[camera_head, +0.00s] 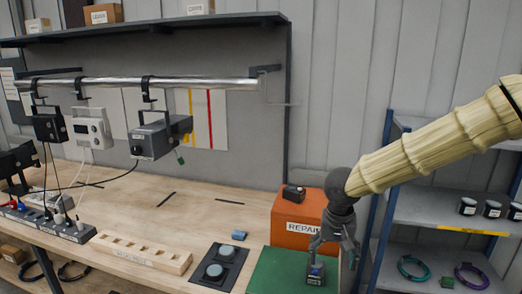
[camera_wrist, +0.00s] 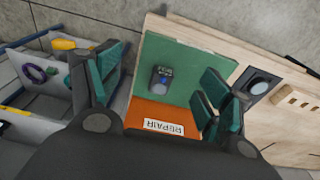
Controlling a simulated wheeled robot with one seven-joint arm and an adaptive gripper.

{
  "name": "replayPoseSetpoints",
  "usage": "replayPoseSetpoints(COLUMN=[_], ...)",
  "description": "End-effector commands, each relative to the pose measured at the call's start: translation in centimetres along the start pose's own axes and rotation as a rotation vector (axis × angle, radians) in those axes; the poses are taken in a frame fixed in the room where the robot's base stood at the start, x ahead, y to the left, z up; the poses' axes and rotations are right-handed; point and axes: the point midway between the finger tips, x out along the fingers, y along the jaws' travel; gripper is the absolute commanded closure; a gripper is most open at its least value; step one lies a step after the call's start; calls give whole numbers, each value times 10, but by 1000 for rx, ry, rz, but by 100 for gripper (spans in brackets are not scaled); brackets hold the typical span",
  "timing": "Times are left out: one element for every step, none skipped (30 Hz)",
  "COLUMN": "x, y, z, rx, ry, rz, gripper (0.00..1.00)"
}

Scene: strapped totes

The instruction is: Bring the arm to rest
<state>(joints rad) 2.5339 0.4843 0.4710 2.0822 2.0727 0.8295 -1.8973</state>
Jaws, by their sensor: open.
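My gripper (camera_head: 332,254) hangs at the end of my sleeved arm, pointing down over the green mat (camera_head: 268,277) at the right end of the bench. In the wrist view its teal-padded fingers (camera_wrist: 160,82) are spread apart with nothing held. A small dark device (camera_head: 316,273) with a blue spot and a label lies on the mat, below the fingers. It also shows between the fingers in the wrist view (camera_wrist: 162,77), apart from both.
An orange REPAIR box (camera_head: 286,236) stands close behind the gripper, with a dark device (camera_head: 293,193) on top. A blue shelf rack (camera_head: 420,206) stands to the right. Devices hang from a rail (camera_head: 215,84) at left. A slotted wooden block (camera_head: 140,252) and dark pad (camera_head: 219,266) occupy the front bench.

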Motion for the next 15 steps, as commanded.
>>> replayPoseSetpoints(x=[9,12,18,22,27,33,38,42,49,55,61,68,74,80,90], y=[4,7,12,15,17,20,23,25,28,30,33,36,38,40,44], z=[3,3,4,4,5,6,6,7,8,10,11,13,14,15,17], rx=[1,4,9,12,14,16,18,19,20,20,20,19,20,18,16], ry=[0,3,7,10,13,18,20,25,30,34,38,44,50,55,63], rz=[16,24,35,44,52,64,72,81,94,104,114,127,137,147,162], gripper=[22,22,22,22,22,22,22,22,22,22,22,22,22,22,22])
